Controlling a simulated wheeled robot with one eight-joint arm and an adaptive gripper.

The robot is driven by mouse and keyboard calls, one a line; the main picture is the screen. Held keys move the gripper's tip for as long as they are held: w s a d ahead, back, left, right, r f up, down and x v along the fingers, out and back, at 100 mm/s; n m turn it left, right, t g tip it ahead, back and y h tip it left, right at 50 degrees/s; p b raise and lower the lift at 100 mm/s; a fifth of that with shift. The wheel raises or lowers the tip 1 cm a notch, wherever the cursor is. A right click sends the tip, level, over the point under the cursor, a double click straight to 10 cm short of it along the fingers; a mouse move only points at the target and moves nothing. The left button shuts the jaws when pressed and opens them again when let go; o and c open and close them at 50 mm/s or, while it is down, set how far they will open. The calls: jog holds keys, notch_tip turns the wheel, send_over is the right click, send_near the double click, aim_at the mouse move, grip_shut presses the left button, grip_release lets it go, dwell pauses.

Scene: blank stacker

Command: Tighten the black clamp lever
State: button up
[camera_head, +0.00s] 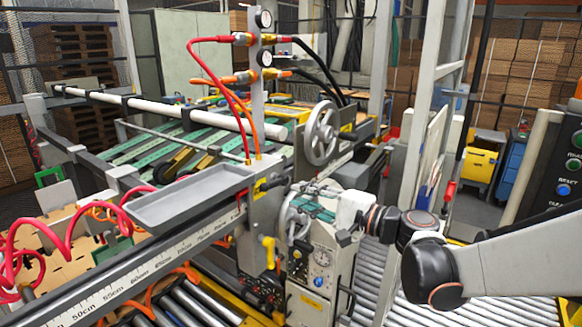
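A black lever (274,182) with a yellow part at its base sits on the grey upright, right of the grey tray. It looks like the clamp lever, but it is small and its tightness cannot be told. My arm reaches in from the right.
A grey tray (190,196) juts out left of the lever, above a ruler beam (130,272). A handwheel (322,132) stands above and behind. Red and orange hoses hang near the post.

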aim_at(274, 186)
jog(key=shift+x, duration=4.3)
jog(key=m+p, duration=0.1)
jog(key=r+m, duration=0.1)
jog(key=r+m+p, duration=0.1)
jog(key=shift+w+d+m+p, duration=0.25)
jog(key=shift+m+p, duration=0.05)
jog(key=shift+m, duration=0.1)
jog(key=w+d+r+m, duration=0.2)
jog(key=w+d+m, duration=0.15)
jog(key=m, duration=0.95)
jog(key=v, duration=0.8)
jog(key=shift+s+r+b, duration=0.15)
jog(key=shift+s+b, duration=0.1)
jog(key=shift+b, duration=0.05)
jog(key=shift+n, duration=0.3)
